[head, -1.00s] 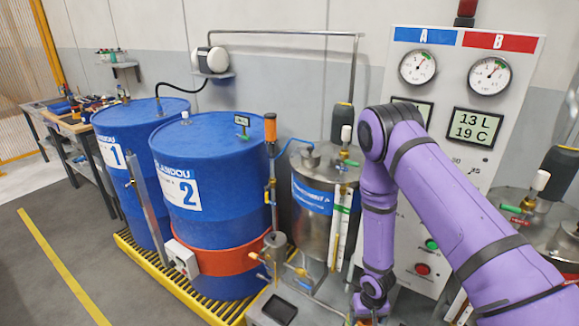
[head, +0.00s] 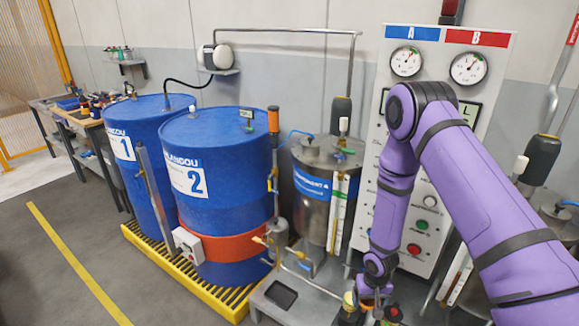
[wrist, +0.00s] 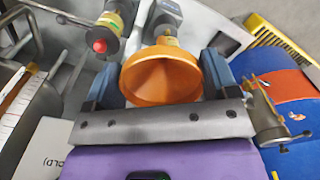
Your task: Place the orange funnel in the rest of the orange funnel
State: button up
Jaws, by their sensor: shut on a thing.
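The orange funnel (wrist: 160,78) is in the middle of the wrist view, its wide mouth facing the camera. My gripper (wrist: 161,66) has its blue fingers on either side of the funnel and is shut on it. I cannot pick out the rest of the orange funnel in either view.
A fitting with a red knob (wrist: 100,45) stands left of the funnel in the wrist view. Blue drum 2 (head: 215,150) stands on a yellow pallet (head: 205,297). A steel tank (head: 312,215) and control panel (head: 400,125) stand close to my arm. Floor at left is clear.

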jog(key=w+d+r, duration=0.3)
jog(key=w+r, duration=0.1)
jog(key=r, duration=0.5)
jog(key=w+d+r, duration=0.3)
jog(key=w+r, duration=0.1)
jog(key=r, duration=0.4)
jog(key=shift+r, duration=0.35)
